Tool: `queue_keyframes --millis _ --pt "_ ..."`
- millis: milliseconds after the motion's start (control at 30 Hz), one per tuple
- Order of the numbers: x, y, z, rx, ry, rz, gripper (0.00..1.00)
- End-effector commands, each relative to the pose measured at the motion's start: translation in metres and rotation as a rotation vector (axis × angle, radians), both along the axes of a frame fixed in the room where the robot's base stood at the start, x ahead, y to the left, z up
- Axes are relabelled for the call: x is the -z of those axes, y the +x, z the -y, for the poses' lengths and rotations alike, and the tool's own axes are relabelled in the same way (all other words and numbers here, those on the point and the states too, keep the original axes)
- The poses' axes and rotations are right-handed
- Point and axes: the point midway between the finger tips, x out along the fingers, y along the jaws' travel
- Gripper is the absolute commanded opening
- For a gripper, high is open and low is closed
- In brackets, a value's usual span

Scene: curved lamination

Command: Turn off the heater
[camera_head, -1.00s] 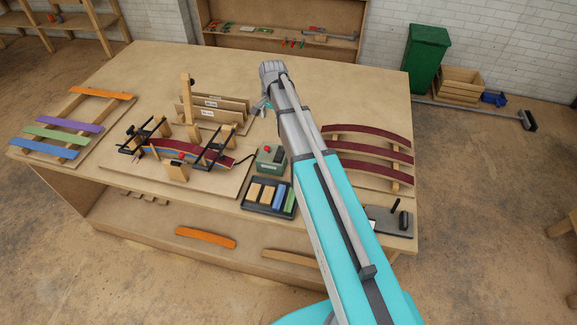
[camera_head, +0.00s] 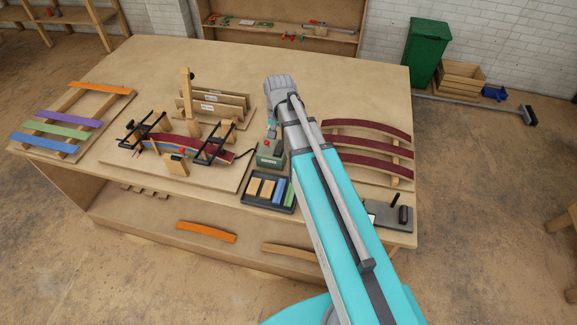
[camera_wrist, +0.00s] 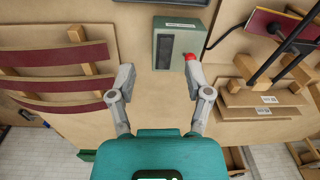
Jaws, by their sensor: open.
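The heater (camera_head: 270,156) looks to be a small green-grey box with a red button on top, standing on the workbench just left of my arm. In the wrist view the heater (camera_wrist: 203,22) is at the top centre, with a dark panel on one face. Its red button (camera_wrist: 190,57) shows right at the tip of my right-hand finger; I cannot tell whether they touch. My gripper (camera_wrist: 160,72) is open and empty, its fingers pointing at the heater. In the head view my gripper is mostly hidden by my wrist, just behind the heater.
A dark tray (camera_head: 250,200) with several blocks is in front of the heater. A clamped curved lamination (camera_head: 208,147) stands to its left, with a dark cable between. Red curved strips (camera_head: 366,148) lie right of my arm. The rear of the bench is clear.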

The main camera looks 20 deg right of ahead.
Motion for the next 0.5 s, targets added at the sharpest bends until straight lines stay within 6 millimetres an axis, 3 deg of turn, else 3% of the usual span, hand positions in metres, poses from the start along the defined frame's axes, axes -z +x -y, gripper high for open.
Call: queue_keyframes --millis 500 --pt "0.007 -0.076 -0.002 -0.229 -0.023 -0.012 0.65"
